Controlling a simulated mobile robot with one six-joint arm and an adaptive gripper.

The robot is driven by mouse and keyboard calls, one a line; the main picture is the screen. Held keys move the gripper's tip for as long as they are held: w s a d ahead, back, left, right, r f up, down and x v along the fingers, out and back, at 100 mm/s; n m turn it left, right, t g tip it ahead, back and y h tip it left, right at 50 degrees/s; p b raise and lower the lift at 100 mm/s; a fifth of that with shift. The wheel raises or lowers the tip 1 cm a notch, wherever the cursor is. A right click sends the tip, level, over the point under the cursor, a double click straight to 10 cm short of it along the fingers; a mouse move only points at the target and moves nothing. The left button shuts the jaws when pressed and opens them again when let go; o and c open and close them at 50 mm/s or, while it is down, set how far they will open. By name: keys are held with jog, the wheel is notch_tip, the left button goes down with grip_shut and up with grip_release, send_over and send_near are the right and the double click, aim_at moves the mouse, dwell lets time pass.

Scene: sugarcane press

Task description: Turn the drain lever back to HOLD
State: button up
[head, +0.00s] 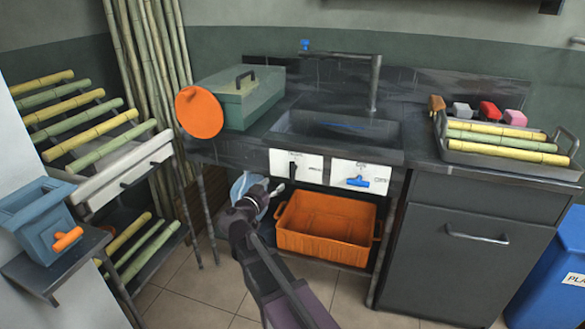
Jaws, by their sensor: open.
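Two white panels sit side by side on the front of the sink counter, below the basin. The left panel (305,166) carries a black lever (292,171) that stands upright. The right panel (369,173) carries a blue lever (357,181) that lies level. The panel lettering is too small to read, so I cannot tell which one is the drain lever or where HOLD is. My gripper (274,193) is open and appears empty. In the picture it is below and left of the black lever, apart from both levers.
An orange crate (326,257) stands under the sink (337,127), right of my gripper. An orange disc (199,112) sits at the counter's left end, beside a green box (241,103). A tray (516,172) of cane stands at right. A cane rack (118,155) is at left.

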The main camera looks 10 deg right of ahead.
aim_at(291, 168)
jog(key=x, duration=1.2)
jog(key=shift+d, duration=0.15)
jog(key=shift+c, duration=0.2)
grip_shut()
